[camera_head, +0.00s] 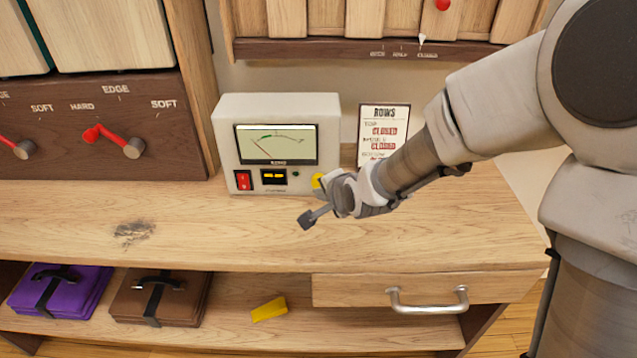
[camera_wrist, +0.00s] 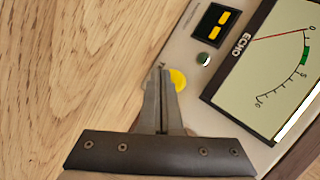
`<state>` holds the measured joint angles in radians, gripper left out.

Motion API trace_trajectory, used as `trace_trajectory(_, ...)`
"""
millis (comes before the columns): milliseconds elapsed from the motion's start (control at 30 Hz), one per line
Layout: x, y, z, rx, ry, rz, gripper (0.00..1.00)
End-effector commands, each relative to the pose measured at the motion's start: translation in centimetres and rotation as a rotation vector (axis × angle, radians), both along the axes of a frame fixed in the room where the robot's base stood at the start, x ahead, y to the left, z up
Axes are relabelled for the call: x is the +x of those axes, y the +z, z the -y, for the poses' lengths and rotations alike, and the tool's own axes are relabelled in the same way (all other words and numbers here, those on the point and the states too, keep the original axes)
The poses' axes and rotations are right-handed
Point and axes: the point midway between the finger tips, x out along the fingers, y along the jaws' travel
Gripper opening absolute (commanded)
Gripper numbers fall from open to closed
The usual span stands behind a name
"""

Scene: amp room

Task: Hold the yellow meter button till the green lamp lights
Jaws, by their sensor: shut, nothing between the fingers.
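The white meter box (camera_head: 226,112) stands on the wooden counter against the wall. Its yellow button (camera_head: 317,181) is at the lower right of its front, partly behind my gripper; it also shows in the wrist view (camera_wrist: 179,80). The green lamp (camera_head: 296,174), a small dark green dome in the wrist view (camera_wrist: 203,59), looks unlit. The dial (camera_wrist: 278,75) has its red needle near 0, outside the green band. My gripper (camera_wrist: 161,74) is shut and empty, its fingertips overlapping the button's edge in the wrist view. I cannot tell whether they touch it.
A red switch (camera_head: 243,180) and a display with yellow bars (camera_head: 273,177) sit left of the lamp. A "ROWS" card (camera_head: 383,132) stands right of the box, behind my arm. A drawer handle (camera_head: 428,307) sticks out below.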

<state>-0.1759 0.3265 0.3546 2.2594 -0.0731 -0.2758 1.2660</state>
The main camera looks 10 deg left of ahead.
Motion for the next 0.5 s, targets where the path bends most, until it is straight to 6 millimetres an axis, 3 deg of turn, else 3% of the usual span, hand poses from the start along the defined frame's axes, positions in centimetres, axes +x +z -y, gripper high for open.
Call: trace_trajectory(500, 0.73, -0.01, -0.19, 0.0, 0.0, 0.0, 0.0)
